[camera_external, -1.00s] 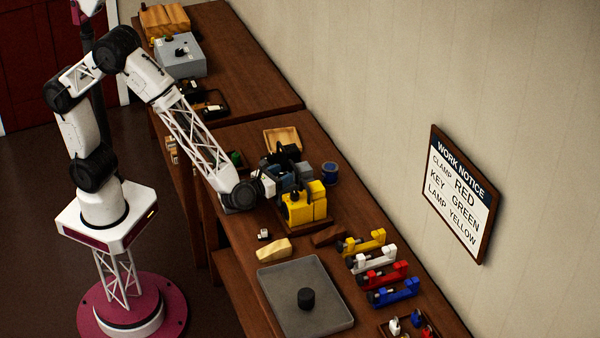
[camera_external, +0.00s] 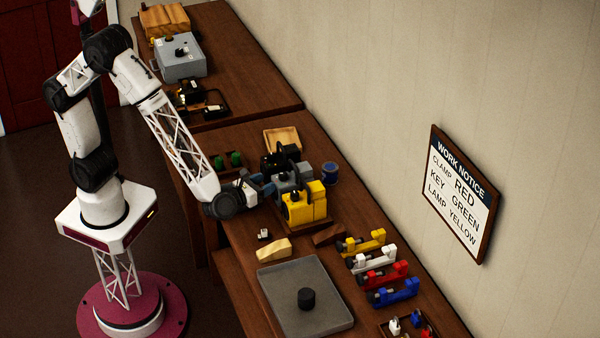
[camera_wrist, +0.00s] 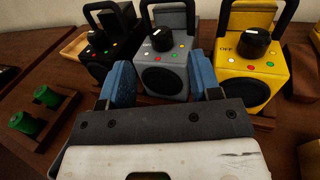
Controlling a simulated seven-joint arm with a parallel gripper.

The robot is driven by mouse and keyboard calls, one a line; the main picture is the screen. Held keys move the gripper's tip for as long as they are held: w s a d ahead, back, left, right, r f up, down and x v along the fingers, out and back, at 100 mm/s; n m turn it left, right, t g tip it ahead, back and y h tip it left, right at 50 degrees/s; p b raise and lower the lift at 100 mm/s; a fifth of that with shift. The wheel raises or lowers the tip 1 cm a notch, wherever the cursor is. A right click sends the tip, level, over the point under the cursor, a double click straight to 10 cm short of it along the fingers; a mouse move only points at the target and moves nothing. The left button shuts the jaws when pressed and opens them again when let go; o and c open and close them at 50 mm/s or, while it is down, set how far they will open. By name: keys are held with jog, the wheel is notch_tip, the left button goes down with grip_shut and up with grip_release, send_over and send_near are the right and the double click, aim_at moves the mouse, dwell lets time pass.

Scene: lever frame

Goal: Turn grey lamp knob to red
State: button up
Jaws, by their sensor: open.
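The grey lamp (camera_wrist: 173,73) stands in the middle of a row of three, with a black knob (camera_wrist: 163,39) on its top and small coloured dots in front of the knob. A white mark shows on the knob. In the external view the grey lamp (camera_external: 283,184) is partly hidden by its neighbours and my gripper. My gripper (camera_wrist: 161,82) is open and empty, its blue fingers framing the grey lamp's front in the wrist view. In the external view my gripper (camera_external: 263,187) is just left of the grey lamp; contact cannot be told.
The black lamp (camera_wrist: 112,42) stands left and the yellow lamp (camera_wrist: 250,70) right, close on both sides. Green cylinders (camera_wrist: 47,96) sit in a wooden rack. A grey tray (camera_external: 275,290) and coloured clamps (camera_external: 385,277) lie nearer. A wall notice (camera_external: 460,193) reads LAMP YELLOW.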

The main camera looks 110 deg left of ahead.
jog(key=shift+d, duration=0.1)
dwell(0.3)
notch_tip(320, 180, up, 14)
jog(key=s+a+f+n+g+h, duration=0.1)
jog(key=a+f+n+g+h, duration=0.25)
jog(key=n, duration=0.55)
jog(key=s+a+n+g+h, duration=0.1)
jog(key=a+n+g+h, duration=0.2)
jog(key=a+n+g, duration=0.4)
jog(key=w+d+r+n+t+h, duration=0.25)
jog(key=w+n+h, duration=0.5)
jog(key=n, duration=0.75)
jog(key=f, duration=0.1)
jog(key=s+f+h, duration=0.1)
jog(key=f, duration=0.1)
jog(key=f+h, duration=0.1)
jog(key=shift+s+d+f, duration=0.15)
jog(key=shift+s+f, duration=0.05)
jog(key=shift+s, duration=0.15)
jog(key=shift+f, duration=0.1)
